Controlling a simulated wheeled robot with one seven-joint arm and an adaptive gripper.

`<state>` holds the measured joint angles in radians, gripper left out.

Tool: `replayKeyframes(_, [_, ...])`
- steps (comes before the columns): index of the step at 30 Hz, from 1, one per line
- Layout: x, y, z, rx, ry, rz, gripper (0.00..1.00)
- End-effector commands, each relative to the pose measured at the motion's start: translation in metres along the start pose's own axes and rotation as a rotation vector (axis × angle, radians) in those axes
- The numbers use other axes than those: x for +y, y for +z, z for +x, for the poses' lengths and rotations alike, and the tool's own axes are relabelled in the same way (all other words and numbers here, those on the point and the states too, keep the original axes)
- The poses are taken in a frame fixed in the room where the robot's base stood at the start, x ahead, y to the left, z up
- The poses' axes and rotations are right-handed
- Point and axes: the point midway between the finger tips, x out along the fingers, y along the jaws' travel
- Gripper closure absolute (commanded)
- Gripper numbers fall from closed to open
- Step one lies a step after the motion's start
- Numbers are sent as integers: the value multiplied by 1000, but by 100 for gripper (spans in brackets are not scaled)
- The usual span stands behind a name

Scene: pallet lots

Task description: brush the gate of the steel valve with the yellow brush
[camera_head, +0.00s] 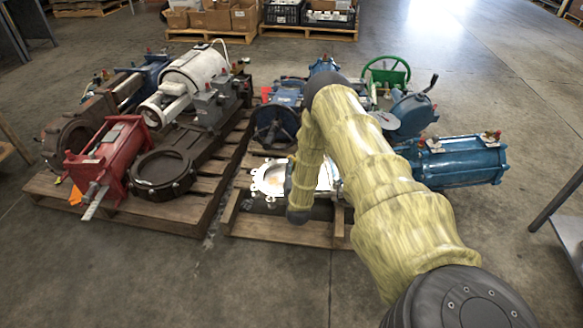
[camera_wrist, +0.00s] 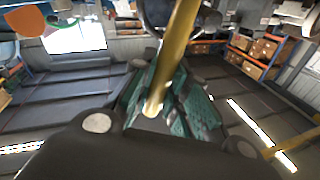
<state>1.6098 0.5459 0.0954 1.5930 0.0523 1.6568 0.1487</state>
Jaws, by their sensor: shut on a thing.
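The steel valve (camera_head: 268,178) lies on the right-hand pallet in the head view, with a bright ring-shaped flange at its left end. My yellow-sleeved arm crosses in front of it and hides much of it, including most of its gate area. In the wrist view my gripper (camera_wrist: 163,108) is shut on the yellow brush (camera_wrist: 180,45). Its yellow handle runs from between the fingers up past the top of the picture; I cannot make out the bristles. In the head view I cannot make out the gripper or brush, so I cannot tell whether the brush touches the valve.
Blue valves (camera_head: 455,160) and a green handwheel (camera_head: 386,76) crowd the right pallet (camera_head: 275,230). The left pallet (camera_head: 190,215) carries a red actuator (camera_head: 110,150) and a white cylinder (camera_head: 195,75). A grey table (camera_head: 570,235) stands at right. The front floor is clear.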

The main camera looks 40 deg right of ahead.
Motion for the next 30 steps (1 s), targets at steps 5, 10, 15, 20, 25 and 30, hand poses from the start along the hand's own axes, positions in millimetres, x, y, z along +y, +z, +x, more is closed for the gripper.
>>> replayKeyframes(5, [-1, -4, 0, 1, 0, 0, 100])
replayKeyframes(10, [-6, -16, 2, 1, 0, 0, 100])
replayKeyframes(15, [-10, -28, 3, 1, 0, 0, 100])
replayKeyframes(20, [-14, -39, 4, 1, 0, 1, 100])
replayKeyframes(25, [-18, -51, 5, 1, 0, 1, 100])
replayKeyframes(30, [-20, -57, 6, 0, 0, 0, 100])
